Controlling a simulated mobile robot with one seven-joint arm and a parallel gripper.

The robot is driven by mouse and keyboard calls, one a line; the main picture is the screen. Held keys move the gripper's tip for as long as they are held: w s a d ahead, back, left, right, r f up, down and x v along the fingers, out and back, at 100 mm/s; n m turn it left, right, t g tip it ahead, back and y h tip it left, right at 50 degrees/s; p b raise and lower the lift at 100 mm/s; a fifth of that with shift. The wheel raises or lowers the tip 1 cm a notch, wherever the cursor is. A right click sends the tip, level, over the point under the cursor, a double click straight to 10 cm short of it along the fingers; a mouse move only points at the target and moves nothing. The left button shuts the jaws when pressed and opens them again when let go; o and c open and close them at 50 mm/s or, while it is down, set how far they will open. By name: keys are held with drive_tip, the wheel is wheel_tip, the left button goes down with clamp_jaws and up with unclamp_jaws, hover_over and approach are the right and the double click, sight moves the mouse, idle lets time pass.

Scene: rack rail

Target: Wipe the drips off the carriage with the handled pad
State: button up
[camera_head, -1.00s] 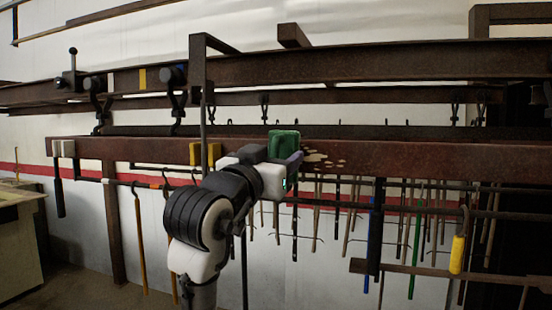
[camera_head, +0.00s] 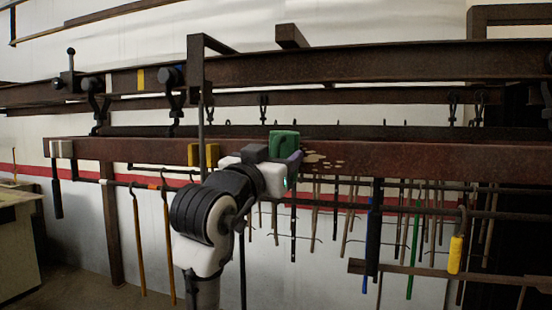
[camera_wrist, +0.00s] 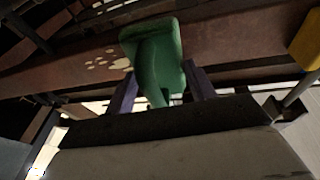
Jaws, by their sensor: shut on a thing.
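My gripper (camera_wrist: 163,90) is shut on the green handled pad (camera_wrist: 155,55), with a purple finger on each side of its handle. In the head view the pad (camera_head: 284,144) is upright at the front face of the long rust-brown beam (camera_head: 420,160). I cannot tell whether it touches the beam. Cream drips (camera_head: 329,162) lie on the beam just right of the pad. In the wrist view the drips (camera_wrist: 108,63) are left of the pad. The pad hides the beam behind it. I cannot pick out a separate carriage.
A yellow block (camera_head: 203,155) sits on the beam left of my gripper. A dark upright post (camera_head: 198,90) stands close by. Thin rods and a yellow-handled tool (camera_head: 456,254) hang below the beam. The beam's face right of the drips is clear.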

drive_tip(key=shift+w, duration=0.15)
drive_tip(key=shift+d, duration=0.1)
drive_tip(key=shift+s+d, duration=0.35)
drive_tip(key=shift+d, duration=0.5)
drive_tip(key=shift+s+d, duration=0.35)
drive_tip(key=shift+d, duration=0.5)
drive_tip(key=shift+s+d, duration=0.35)
drive_tip(key=shift+d, duration=0.9)
drive_tip(key=shift+s+d, duration=0.35)
drive_tip(key=shift+d, duration=0.85)
drive_tip(key=shift+s+d, duration=0.35)
drive_tip(key=shift+d, duration=0.9)
drive_tip(key=shift+w+a, duration=0.6)
drive_tip(key=shift+a, duration=1.25)
drive_tip(key=shift+w+a, duration=0.55)
drive_tip(key=shift+a, duration=1.25)
drive_tip(key=shift+w+a, duration=0.6)
drive_tip(key=shift+a, duration=1.25)
drive_tip(key=shift+s, duration=0.1)
drive_tip(key=shift+s+a+b, duration=0.15)
drive_tip(key=shift+s+a, duration=0.15)
drive_tip(key=shift+s, duration=0.65)
drive_tip(key=shift+s+a+b, duration=0.1)
drive_tip(key=shift+s+a, duration=0.2)
drive_tip(key=shift+s, duration=0.6)
drive_tip(key=shift+s+a+b, duration=0.15)
drive_tip(key=shift+s+a, duration=0.15)
drive_tip(key=shift+s, duration=0.65)
